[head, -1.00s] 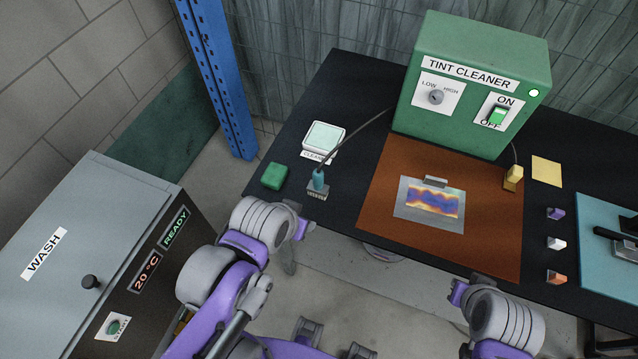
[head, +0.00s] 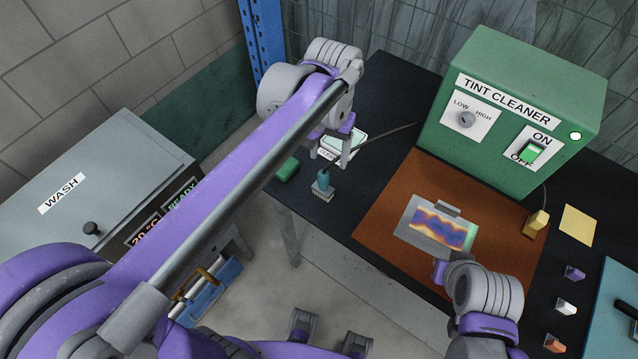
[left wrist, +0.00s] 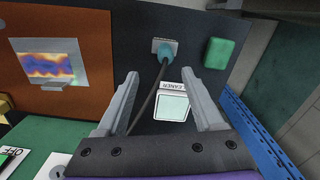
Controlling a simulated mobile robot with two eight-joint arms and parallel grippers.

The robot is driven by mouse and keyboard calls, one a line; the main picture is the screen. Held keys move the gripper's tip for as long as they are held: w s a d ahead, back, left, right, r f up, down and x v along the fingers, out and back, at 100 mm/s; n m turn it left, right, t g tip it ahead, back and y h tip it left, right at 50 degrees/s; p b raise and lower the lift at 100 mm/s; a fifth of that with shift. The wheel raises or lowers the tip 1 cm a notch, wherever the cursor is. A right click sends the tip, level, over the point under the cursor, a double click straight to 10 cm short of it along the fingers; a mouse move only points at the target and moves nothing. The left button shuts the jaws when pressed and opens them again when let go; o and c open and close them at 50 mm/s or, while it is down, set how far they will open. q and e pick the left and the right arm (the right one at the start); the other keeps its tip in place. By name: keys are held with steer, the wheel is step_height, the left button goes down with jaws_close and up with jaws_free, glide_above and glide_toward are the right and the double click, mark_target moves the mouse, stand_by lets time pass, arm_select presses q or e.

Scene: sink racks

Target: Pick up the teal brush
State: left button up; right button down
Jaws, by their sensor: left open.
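My left gripper (head: 334,158) is above the table behind the brush, open and empty. In the left wrist view the brush (left wrist: 167,52) lies beyond the two open fingertips (left wrist: 160,84), roughly between their lines, apart from both. The cable passes between the fingers there. My right gripper (head: 440,270) is over the front edge of the brown mat; its jaws are not clear.
A green block (head: 286,168) sits left of the brush. The green tint cleaner (head: 515,110) stands at the back right. A brown mat (head: 385,215) carries a colored heat-pattern plate (head: 437,228).

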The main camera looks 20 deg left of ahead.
mark_target(323, 173)
arm_select(q)
steer(key=f, duration=0.6)
steer(key=a+f, duration=0.1)
steer(key=f, duration=0.3)
steer(key=shift+s, duration=0.1)
jaws_close()
